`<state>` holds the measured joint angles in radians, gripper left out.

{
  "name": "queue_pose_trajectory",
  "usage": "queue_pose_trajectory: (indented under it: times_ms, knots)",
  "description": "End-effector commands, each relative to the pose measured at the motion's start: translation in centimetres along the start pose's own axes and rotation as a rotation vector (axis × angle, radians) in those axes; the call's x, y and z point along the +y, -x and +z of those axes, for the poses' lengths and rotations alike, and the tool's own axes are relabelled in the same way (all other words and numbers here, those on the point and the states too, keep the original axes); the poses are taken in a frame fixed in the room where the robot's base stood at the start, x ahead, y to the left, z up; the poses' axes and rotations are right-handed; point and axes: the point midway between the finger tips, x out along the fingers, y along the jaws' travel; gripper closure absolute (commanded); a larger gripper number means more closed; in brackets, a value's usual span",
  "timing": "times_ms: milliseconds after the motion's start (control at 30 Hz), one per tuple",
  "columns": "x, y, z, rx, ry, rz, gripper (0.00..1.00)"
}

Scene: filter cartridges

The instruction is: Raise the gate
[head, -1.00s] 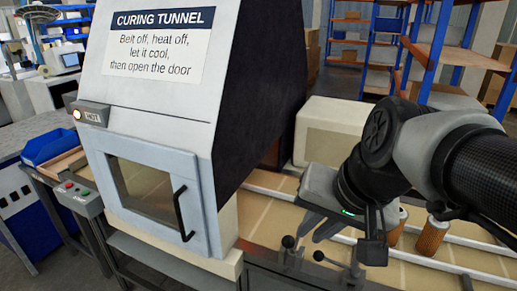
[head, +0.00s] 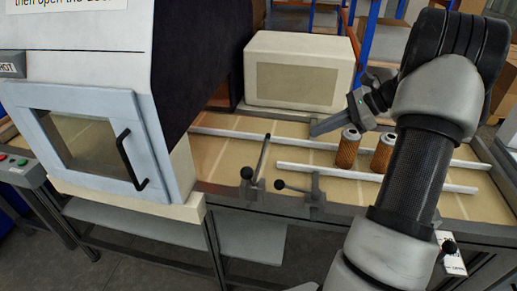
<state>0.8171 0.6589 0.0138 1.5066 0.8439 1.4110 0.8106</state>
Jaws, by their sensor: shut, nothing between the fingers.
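Two dark levers with round knobs are mounted on the front edge of the conveyor. The left lever (head: 246,173) stands beside a slim dark bar (head: 263,158) that reaches up in the picture over the belt; I cannot tell whether this bar is the gate, or whether it is raised. The right lever (head: 295,188) lies nearly level, its knob to the left of its bracket. My gripper (head: 314,130) is shut and empty above the belt, behind and above both levers and apart from them, its fingers pointing left.
Two orange-brown filter cartridges, one on the left (head: 347,150) and one on the right (head: 383,153), stand on the belt (head: 225,152) by white rails. The curing tunnel (head: 95,140) stands at left, door closed. A cream box (head: 298,70) stands behind the belt.

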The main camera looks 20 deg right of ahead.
Motion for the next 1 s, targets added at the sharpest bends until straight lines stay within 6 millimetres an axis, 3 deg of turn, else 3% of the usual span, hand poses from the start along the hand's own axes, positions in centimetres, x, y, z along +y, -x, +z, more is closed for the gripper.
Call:
queue_pose_trajectory:
  times_ms: [33, 100, 300, 767, 1000]
  knots:
    - [-0.4, 0.2, -2.1, -0.034, -0.039, -0.007, 1.00]
    - [-0.8, 0.6, -3.8, -0.076, -0.076, -0.015, 1.00]
    - [-1.2, 1.2, -6.2, -0.138, -0.129, -0.029, 1.00]
    - [-1.2, 0.8, -6.3, -0.144, -0.133, -0.028, 1.00]
    - [-1.3, -2.8, -5.8, -0.144, -0.132, -0.025, 1.00]
